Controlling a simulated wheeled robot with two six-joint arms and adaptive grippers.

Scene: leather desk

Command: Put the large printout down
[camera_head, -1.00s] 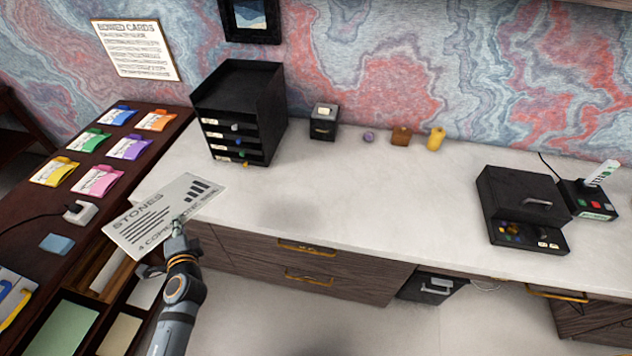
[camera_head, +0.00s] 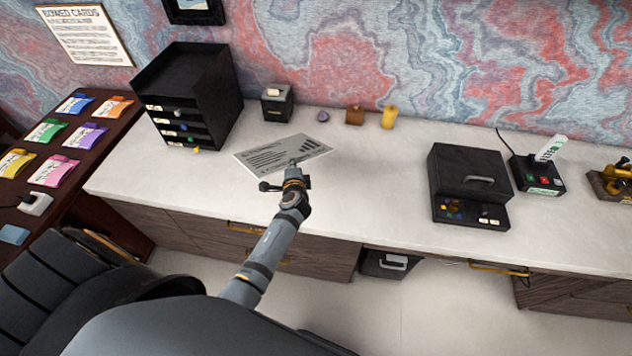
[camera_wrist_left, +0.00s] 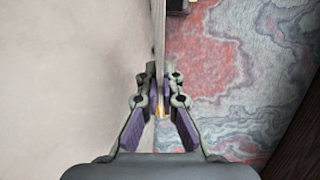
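The large printout (camera_head: 268,156) is a white sheet with dark text lines and a small bar chart. In the head view it is over the white desktop, right of the black drawer unit. My left gripper (camera_head: 292,166) is shut on its near edge. In the left wrist view the printout (camera_wrist_left: 160,45) is a thin edge-on strip between the fingertips of my left gripper (camera_wrist_left: 161,95). I cannot tell whether the sheet touches the desktop. My right gripper is not in view.
The black drawer unit (camera_head: 192,95) stands at the back left. A small black box (camera_head: 277,104), a purple piece (camera_head: 323,117), a brown piece (camera_head: 354,116) and a yellow piece (camera_head: 388,118) line the back. A black case (camera_head: 468,185) stands right. The desktop (camera_head: 370,175) between is clear.

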